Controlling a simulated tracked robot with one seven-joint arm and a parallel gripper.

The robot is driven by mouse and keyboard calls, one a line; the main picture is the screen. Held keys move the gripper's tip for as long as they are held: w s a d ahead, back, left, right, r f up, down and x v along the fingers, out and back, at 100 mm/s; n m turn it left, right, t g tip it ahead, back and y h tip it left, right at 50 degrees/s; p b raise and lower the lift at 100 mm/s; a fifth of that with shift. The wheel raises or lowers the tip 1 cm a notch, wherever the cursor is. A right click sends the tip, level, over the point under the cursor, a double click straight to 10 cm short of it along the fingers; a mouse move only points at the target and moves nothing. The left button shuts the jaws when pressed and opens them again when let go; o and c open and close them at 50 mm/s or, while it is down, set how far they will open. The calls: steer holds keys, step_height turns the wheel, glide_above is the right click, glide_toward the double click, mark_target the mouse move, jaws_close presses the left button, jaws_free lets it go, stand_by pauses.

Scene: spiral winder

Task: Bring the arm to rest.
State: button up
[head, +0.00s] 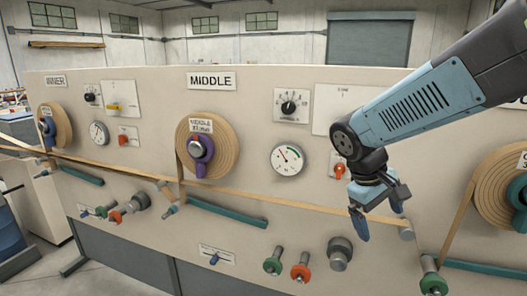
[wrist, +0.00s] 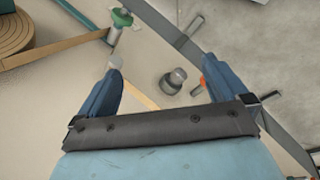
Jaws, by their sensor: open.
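My arm (head: 425,100) comes in from the upper right in the head view, in front of the winder panel. My gripper (head: 380,222) hangs down at its end, right of the middle gauge, close to the tan strip. It is open and empty. In the wrist view my gripper (wrist: 155,100) shows two blue fingers spread wide, with nothing between them but panel, strip and knobs behind. How far the fingertips are from the panel is hard to tell.
The winder panel (head: 260,90) carries a middle roll (head: 208,158), a gauge (head: 287,160), a dial (head: 290,105) and an orange knob (head: 339,170) beside my gripper. A grey knob (head: 340,254) and green-ended spindle (head: 273,262) stick out below. Another roll (head: 495,195) is at right.

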steer(key=s+a+r+m+t+y, duration=0.1)
steer(key=s+r+m+t+y, duration=0.3)
steer(key=s+r, duration=0.3)
steer(key=shift+a+r+m+t, duration=0.35)
steer(key=shift+m+t, duration=0.05)
steer(key=shift+t, duration=0.1)
steer(key=shift+c, duration=0.2)
stand_by(2.1)
